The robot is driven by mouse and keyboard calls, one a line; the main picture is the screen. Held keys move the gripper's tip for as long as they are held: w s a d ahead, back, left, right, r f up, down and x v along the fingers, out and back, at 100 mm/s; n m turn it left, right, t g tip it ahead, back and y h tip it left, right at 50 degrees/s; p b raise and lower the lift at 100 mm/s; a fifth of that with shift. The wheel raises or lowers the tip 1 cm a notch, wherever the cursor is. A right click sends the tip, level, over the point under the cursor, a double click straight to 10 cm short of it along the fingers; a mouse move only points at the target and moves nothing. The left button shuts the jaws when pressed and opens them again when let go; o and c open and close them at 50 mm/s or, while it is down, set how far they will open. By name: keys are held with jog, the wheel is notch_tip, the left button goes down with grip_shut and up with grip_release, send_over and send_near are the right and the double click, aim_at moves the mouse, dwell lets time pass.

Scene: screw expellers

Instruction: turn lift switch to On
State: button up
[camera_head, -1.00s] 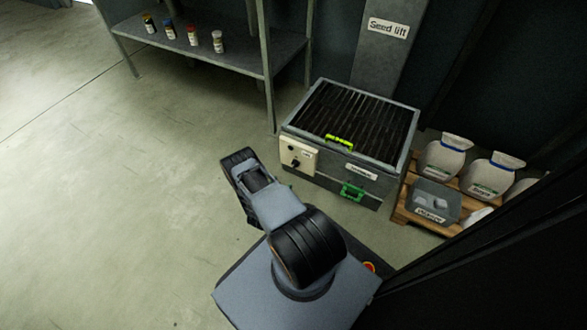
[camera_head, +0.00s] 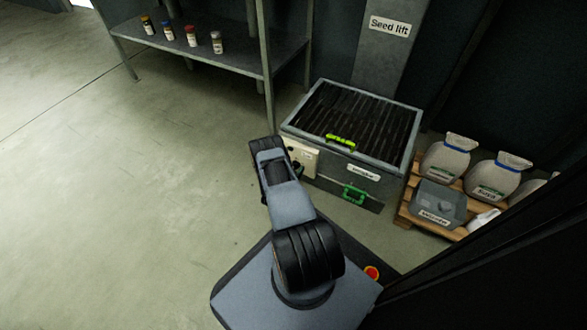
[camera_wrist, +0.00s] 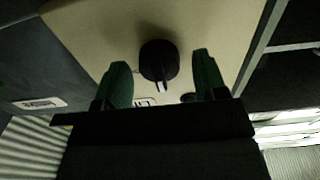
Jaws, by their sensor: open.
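The lift switch is a round black knob (camera_wrist: 158,61) on a cream panel. Its pale pointer points down in the wrist view. In the head view the cream panel (camera_head: 309,160) sits on the left part of the seed box's front, partly hidden by my arm. My gripper (camera_wrist: 162,75) is open and empty, with one green finger on each side of the knob. I cannot tell whether either finger touches it. A small label (camera_wrist: 146,101) shows partly below the knob; its text is unreadable.
The grated metal box (camera_head: 352,122) has a yellow-green handle (camera_head: 340,139) on top and a green one (camera_head: 353,193) in front. A pallet (camera_head: 407,207) with sacks and a grey bin (camera_head: 437,203) stands at right. A shelf (camera_head: 240,57) holds small bottles. The left floor is clear.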

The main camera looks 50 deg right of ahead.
jog(key=c, duration=0.9)
jog(key=shift+m, duration=0.3)
jog(key=m, duration=0.5)
jog(key=shift+s+m, duration=0.15)
jog(key=shift+m, duration=0.25)
jog(key=m, duration=0.5)
jog(key=shift+f, duration=0.1)
jog(key=shift+m, duration=0.4)
jog(key=o, duration=0.9)
